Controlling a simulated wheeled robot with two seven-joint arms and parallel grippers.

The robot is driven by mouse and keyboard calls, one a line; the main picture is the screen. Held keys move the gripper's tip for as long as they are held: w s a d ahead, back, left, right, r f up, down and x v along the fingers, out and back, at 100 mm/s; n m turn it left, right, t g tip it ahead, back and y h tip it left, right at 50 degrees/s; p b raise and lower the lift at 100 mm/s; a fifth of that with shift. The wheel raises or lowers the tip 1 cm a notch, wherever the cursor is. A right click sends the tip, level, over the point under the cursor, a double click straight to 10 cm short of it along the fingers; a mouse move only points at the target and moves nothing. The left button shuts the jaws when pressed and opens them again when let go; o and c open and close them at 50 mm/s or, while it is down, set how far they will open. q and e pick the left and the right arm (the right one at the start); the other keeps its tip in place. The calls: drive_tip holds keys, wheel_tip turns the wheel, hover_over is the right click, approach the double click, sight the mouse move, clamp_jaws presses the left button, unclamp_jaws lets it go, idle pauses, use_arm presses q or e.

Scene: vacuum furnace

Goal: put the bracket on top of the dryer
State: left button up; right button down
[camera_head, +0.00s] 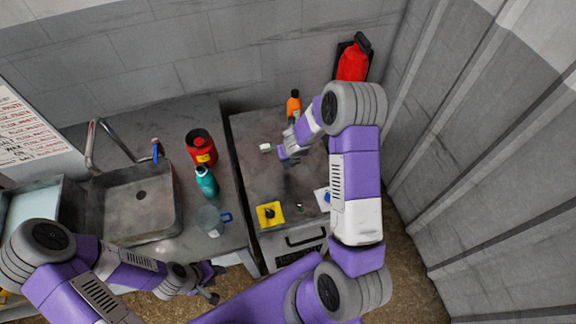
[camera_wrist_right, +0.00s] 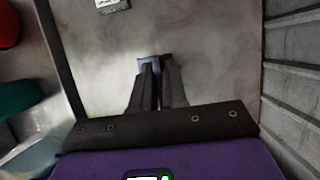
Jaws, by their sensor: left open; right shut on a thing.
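The dryer (camera_head: 262,182) appears to be the grey-topped unit with a black handle on its front, right of the sink counter. My right gripper (camera_head: 287,154) is over its top toward the back. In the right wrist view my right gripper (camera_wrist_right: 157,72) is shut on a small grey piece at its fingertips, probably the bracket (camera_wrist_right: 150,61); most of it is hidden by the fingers. I cannot tell whether the piece touches the top. My left gripper (camera_head: 214,286) is open and empty, low in front of the counter.
On the unit's top are a small white box (camera_head: 265,147), an orange bottle (camera_head: 294,105) and a yellow item (camera_head: 270,214). A red can (camera_head: 201,148), a teal bottle (camera_head: 206,181) and a clear mug (camera_head: 211,221) stand on the counter by the sink (camera_head: 138,205).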

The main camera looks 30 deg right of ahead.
wheel_tip(320, 180, down, 5)
drive_tip(key=shift+f+b, duration=0.2)
drive_tip(key=shift+b, duration=1)
drive_tip(key=shift+f, duration=0.3)
drive_tip(key=shift+r, duration=0.1)
drive_tip(key=shift+f+b, duration=0.25)
drive_tip(key=shift+b, duration=0.05)
drive_tip(key=c, duration=1.2)
unclamp_jaws()
drive_tip(key=shift+o, duration=0.2)
drive_tip(key=shift+r, duration=0.15)
